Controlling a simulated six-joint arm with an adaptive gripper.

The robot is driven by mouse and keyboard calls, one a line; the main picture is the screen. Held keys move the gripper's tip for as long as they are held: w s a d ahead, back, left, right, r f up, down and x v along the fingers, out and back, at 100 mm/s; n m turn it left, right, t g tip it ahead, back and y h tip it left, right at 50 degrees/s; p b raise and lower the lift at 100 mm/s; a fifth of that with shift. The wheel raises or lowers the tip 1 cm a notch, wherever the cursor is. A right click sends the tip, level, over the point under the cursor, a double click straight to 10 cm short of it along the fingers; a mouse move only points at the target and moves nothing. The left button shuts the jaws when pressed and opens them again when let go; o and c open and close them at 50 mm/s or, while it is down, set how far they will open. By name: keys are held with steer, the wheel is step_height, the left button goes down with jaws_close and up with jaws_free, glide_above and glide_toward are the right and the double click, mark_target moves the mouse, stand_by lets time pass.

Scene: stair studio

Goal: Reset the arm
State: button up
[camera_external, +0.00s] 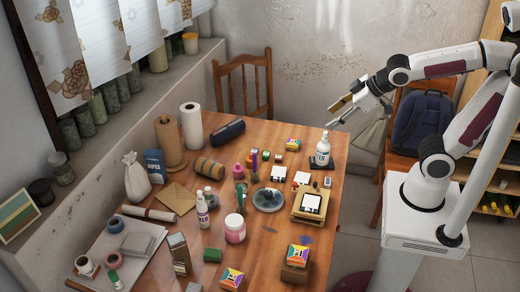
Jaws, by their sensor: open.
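My gripper (350,108) is at the end of my arm, raised above the far right edge of the wooden table (264,228). It is open and points left and down. It looks empty, though its fingers are small in this view. A tan shape lies along its upper finger, and I cannot tell whether it belongs to the gripper. The gripper is apart from the white bottle (323,150), which stands upright at the table's right edge.
A wooden chair (243,83) stands behind; another holds a dark backpack (421,122). Open air surrounds the gripper.

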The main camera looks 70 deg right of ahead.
steer(key=s+a+f+m+g+y, duration=0.1)
steer(key=s+a+g, duration=0.1)
steer(key=s, duration=1)
steer(key=shift+s+a+f+y, duration=0.15)
steer(key=shift+s+a+y, duration=0.2)
steer(key=shift+a, duration=0.55)
